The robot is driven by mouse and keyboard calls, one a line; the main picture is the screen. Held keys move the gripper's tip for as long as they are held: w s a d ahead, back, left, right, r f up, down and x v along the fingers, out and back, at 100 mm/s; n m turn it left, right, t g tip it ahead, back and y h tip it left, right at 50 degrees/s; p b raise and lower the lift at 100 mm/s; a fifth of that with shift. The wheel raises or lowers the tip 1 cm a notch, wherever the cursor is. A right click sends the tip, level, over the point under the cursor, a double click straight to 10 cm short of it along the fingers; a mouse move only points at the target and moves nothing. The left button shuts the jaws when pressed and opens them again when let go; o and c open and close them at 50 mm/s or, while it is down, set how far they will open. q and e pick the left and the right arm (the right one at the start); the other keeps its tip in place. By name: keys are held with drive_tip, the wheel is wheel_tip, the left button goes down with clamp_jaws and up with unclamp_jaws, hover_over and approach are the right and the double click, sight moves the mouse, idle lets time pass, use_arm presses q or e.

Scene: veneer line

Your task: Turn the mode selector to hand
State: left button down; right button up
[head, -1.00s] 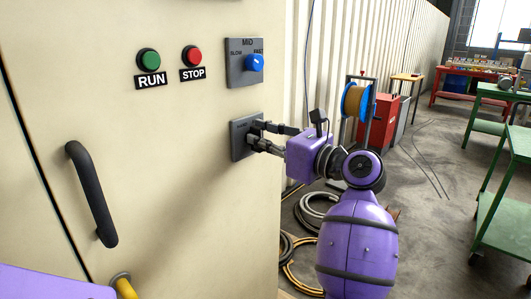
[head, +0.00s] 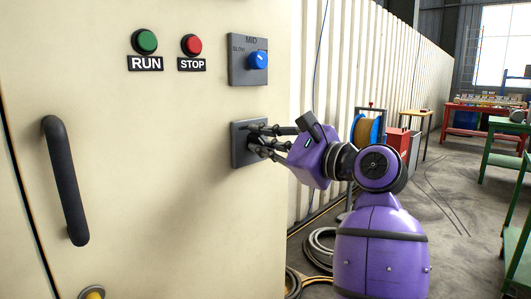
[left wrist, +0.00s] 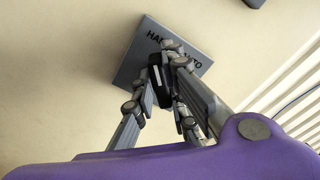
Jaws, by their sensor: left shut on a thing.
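The mode selector is a dark square plate (head: 239,157) on the beige cabinet, below the blue speed knob. In the left wrist view the plate (left wrist: 128,78) carries the lettering HAND at left and AUTO at right, partly covered by the fingers. My left gripper (head: 262,139) is at the plate, its fingers closed around the black selector knob (left wrist: 160,82). The fingers cover much of the knob, and I cannot tell for certain which word it points to. My right gripper is not in view.
Above the selector sit a green RUN button (head: 144,41), a red STOP button (head: 191,45) and the blue speed knob (head: 258,60). A black door handle (head: 65,180) stands out at left. Hose coils (head: 320,245) lie on the floor beyond the cabinet edge.

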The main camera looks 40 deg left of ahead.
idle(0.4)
use_arm(q)
drive_tip(key=c, duration=1.8)
unclamp_jaws()
drive_tip(key=shift+o, duration=0.2)
drive_tip(key=s+d, duration=0.1)
drive_tip(key=d, duration=1.1)
